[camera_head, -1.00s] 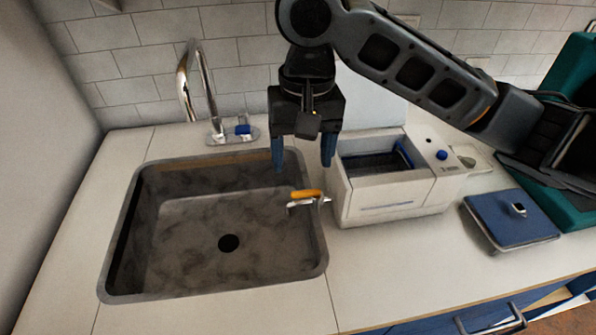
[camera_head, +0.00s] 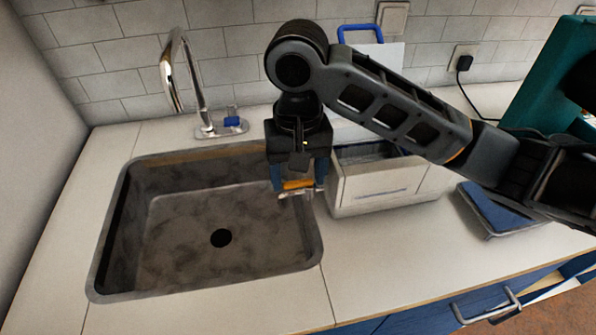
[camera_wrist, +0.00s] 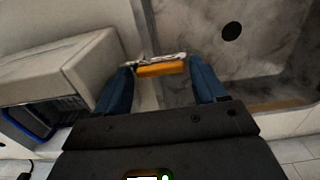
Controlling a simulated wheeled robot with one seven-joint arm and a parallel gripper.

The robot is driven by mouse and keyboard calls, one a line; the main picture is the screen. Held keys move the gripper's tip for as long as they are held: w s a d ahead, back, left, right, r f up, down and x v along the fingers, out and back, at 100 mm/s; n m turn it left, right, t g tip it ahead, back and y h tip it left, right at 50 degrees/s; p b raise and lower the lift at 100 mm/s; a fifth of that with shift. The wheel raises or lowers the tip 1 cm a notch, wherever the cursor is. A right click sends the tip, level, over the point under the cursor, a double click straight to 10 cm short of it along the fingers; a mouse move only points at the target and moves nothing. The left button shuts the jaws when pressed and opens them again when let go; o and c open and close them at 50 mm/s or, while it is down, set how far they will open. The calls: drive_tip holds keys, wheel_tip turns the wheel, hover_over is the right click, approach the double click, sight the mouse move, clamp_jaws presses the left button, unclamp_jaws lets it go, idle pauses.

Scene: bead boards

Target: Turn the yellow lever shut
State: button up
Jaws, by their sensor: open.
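The yellow lever (camera_head: 298,184) sits on a small metal tap at the right rim of the sink. In the wrist view the yellow lever (camera_wrist: 160,69) lies crosswise between my fingertips, with the metal tap body (camera_wrist: 152,58) just beyond it. My gripper (camera_head: 298,180) points down over the lever, with a blue finger at each end of it. In the wrist view my gripper (camera_wrist: 161,80) is open, the fingers spread a little wider than the lever. I cannot tell whether either finger touches it.
The grey sink (camera_head: 170,262) with its dark drain lies left of my gripper. A tall chrome faucet (camera_head: 185,80) stands behind it. A white box-like device (camera_head: 375,190) stands close on the right. A blue-topped tray (camera_head: 497,212) lies farther right. The front counter is clear.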

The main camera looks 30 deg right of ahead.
drive_tip(key=shift+c, duration=0.5)
drive_tip(key=c, duration=0.7)
